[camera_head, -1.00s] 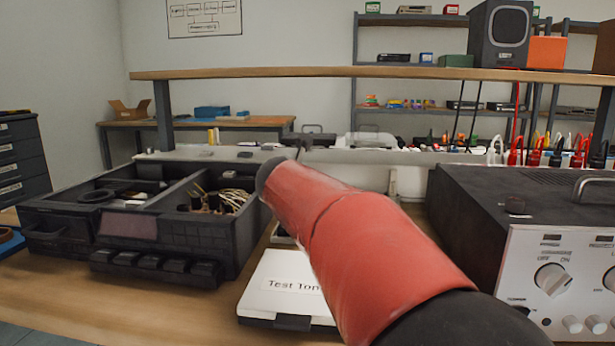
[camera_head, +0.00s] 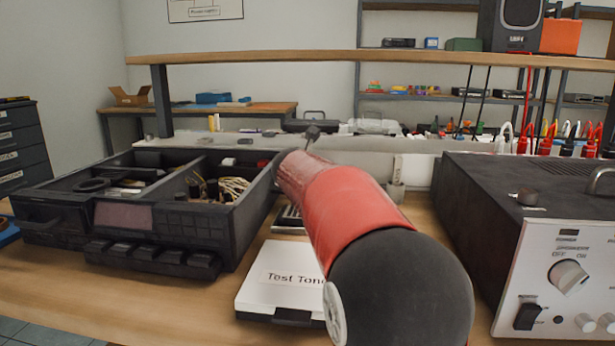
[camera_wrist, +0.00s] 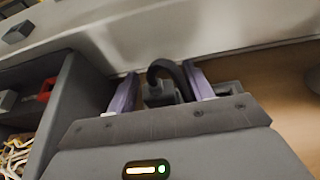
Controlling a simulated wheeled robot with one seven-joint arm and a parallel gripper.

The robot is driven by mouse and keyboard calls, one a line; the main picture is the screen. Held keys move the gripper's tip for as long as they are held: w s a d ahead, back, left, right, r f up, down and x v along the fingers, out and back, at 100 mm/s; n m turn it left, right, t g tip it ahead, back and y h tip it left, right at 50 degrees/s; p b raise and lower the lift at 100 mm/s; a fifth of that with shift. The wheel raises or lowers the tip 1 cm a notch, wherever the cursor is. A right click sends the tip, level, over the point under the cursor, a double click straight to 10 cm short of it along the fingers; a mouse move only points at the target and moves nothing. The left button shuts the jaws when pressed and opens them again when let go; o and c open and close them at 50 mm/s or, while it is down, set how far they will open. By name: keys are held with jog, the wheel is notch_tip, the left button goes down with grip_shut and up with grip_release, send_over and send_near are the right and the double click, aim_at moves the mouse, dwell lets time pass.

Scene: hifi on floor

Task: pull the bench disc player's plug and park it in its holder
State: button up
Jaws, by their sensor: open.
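In the wrist view, a dark plug (camera_wrist: 160,93) with a thick cord arching from it sits between the two purple fingers of my gripper (camera_wrist: 161,89). The fingers are open, one on each side of the plug; I cannot tell whether either touches it. The plug is near the foot of a pale rail (camera_wrist: 215,28). In the head view my red and black arm hides most of my gripper and the plug. I cannot surely pick out the disc player or the plug's holder.
An open black deck (camera_head: 140,213) with loose wires inside stands left of my arm. A white "Test Tone" case (camera_head: 282,278) lies in front. A grey amplifier (camera_head: 500,190) stands at right. Coloured plugs (camera_head: 550,140) line the rail's right end. A shelf board (camera_head: 330,57) spans above.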

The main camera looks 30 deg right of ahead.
grip_shut()
dwell(0.5)
jog(key=shift+r+p, duration=0.55)
jog(key=shift+p, duration=0.1)
jog(key=shift+r+p, duration=1.3)
jog(key=shift+r, duration=0.05)
